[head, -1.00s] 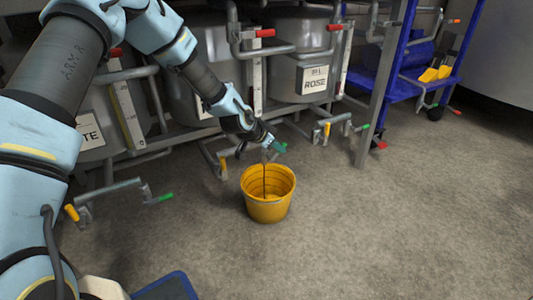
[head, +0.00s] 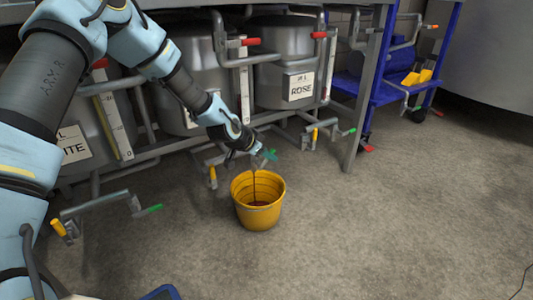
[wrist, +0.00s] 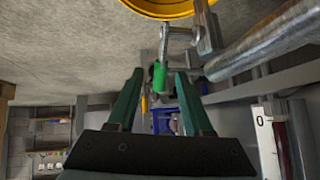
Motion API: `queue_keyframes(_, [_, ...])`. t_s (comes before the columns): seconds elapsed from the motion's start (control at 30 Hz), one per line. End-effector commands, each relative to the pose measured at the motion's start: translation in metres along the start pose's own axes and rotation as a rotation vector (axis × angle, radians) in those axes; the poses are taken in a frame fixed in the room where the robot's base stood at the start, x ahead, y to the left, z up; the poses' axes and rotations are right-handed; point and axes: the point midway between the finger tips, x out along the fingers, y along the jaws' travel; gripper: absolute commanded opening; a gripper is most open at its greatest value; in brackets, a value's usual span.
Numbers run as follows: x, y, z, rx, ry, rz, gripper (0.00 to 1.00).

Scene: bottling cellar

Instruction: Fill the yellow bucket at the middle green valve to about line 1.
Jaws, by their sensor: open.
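The yellow bucket (head: 258,219) stands upright on the floor below the middle valve. A thin dark stream (head: 254,185) falls into it, and a dark pool shows at its bottom. Dark rings run round its inner wall; their numbers are too small to read. My gripper (head: 266,154) is open just above and behind the bucket rim. In the wrist view the green valve handle (wrist: 160,76) stands between my open fingertips, with gaps at both sides. The bucket's rim (wrist: 165,14) shows at the top there. In the head view my gripper hides the handle.
Side valves with green handles stand at the left (head: 148,209) and right (head: 346,132). Steel tanks, one with a ROSE label (head: 301,86), stand behind under a frame. A blue rack (head: 372,94) is at the right. The floor in front and to the right is clear.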

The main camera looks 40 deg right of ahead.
Motion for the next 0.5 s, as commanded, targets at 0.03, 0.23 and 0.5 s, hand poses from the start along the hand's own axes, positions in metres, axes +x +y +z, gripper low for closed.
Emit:
queue_keyframes(0.03, [-0.001, 0.0, 0.0, 0.0, 0.0, 0.0, 0.51])
queue_keyframes(0.23, [-0.025, -0.001, -0.003, 0.001, 0.0, -0.001, 0.51])
queue_keyframes(0.5, [-0.079, -0.002, -0.002, 0.0, -0.001, -0.002, 0.51])
